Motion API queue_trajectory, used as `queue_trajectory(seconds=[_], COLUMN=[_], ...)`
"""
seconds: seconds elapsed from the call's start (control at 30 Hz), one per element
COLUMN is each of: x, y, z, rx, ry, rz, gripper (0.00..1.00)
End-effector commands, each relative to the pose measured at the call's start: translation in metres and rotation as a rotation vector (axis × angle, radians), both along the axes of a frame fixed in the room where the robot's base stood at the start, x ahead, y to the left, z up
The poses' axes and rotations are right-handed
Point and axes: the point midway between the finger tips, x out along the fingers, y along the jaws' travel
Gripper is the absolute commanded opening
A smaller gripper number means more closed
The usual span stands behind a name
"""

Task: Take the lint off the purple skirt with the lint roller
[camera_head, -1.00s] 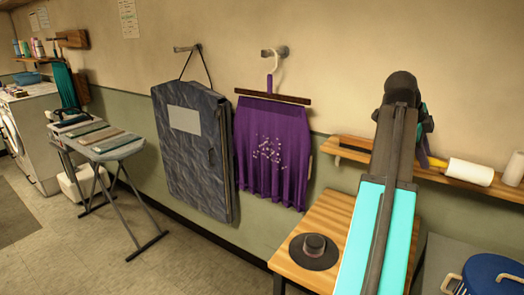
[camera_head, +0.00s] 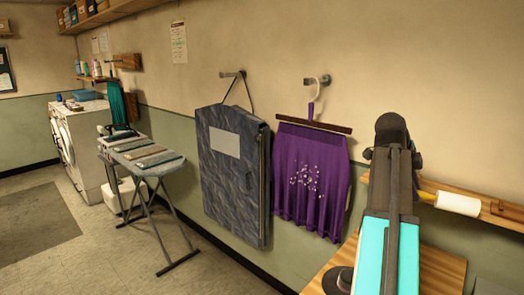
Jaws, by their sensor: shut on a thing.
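The purple skirt (camera_head: 318,212) hangs on the wall from a hanger with a dark bar. A cluster of small white lint specks (camera_head: 304,181) lies on its middle. My gripper (camera_head: 420,192) is mostly hidden behind my arm.
A grey-blue garment bag (camera_head: 232,178) hangs just left of the skirt. A wooden shelf (camera_head: 498,213) runs behind the roller. A wooden table (camera_head: 438,272) with a dark hat (camera_head: 338,281) stands below. An ironing board (camera_head: 150,168) stands further left, with open floor before it.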

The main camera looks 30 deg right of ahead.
Motion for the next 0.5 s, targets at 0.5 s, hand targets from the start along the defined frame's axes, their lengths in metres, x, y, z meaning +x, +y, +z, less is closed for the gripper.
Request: queue_trajectory(seconds=[0.5], x=[0.113], y=[0.092], z=[-0.051], rx=[-0.002], ry=[0.002], rz=[0.262], gripper=[0.0])
